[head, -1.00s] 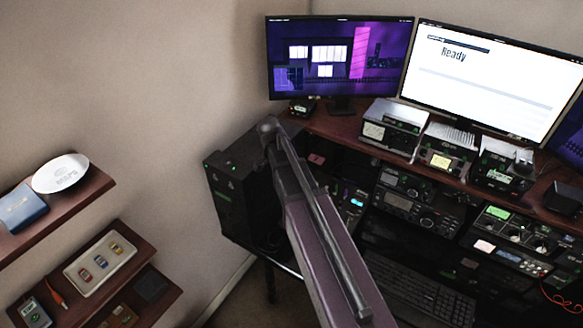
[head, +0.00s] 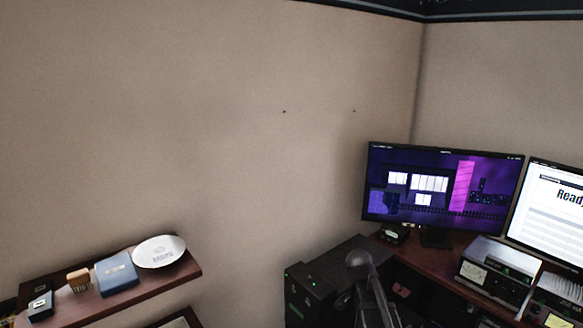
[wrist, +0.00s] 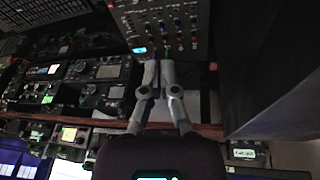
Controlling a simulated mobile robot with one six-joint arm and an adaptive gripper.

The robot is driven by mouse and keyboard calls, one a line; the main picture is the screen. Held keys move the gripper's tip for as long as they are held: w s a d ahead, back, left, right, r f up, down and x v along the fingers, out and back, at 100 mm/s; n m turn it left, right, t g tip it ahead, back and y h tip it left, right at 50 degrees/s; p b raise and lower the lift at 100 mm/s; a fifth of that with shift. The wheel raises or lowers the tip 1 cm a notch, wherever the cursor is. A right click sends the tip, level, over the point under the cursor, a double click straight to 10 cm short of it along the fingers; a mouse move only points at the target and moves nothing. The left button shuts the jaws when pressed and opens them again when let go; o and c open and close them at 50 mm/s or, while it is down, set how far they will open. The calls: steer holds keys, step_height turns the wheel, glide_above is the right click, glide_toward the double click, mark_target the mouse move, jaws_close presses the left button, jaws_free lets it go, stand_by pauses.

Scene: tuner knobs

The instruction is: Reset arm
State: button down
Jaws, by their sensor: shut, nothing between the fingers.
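My gripper (wrist: 158,66) is shut and empty in the wrist view, its two grey fingers side by side near the middle. Beyond the fingertips is a dark panel (wrist: 150,28) with rows of small coloured knobs and a lit display; I cannot tell whether the fingers touch it. In the head view only part of my arm shows at the bottom, and my gripper is not visible there.
Radio units (wrist: 98,70) with lit displays fill the left of the wrist view. In the head view, a purple-screen monitor (head: 440,195) and a white-screen monitor (head: 550,215) stand at right. A wall shelf (head: 70,308) at left holds a white dish (head: 159,251) and a blue box (head: 117,274).

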steer(key=s+a+f+n+y+b, duration=0.3)
steer(key=s+a+f+n+b, duration=0.3)
steer(key=s+n, duration=0.6)
steer(key=shift+s+a+f, duration=0.25)
steer(key=shift+a+f, duration=0.45)
steer(key=shift+a, duration=0.2)
steer(key=shift+s, duration=0.1)
stand_by(0.9)
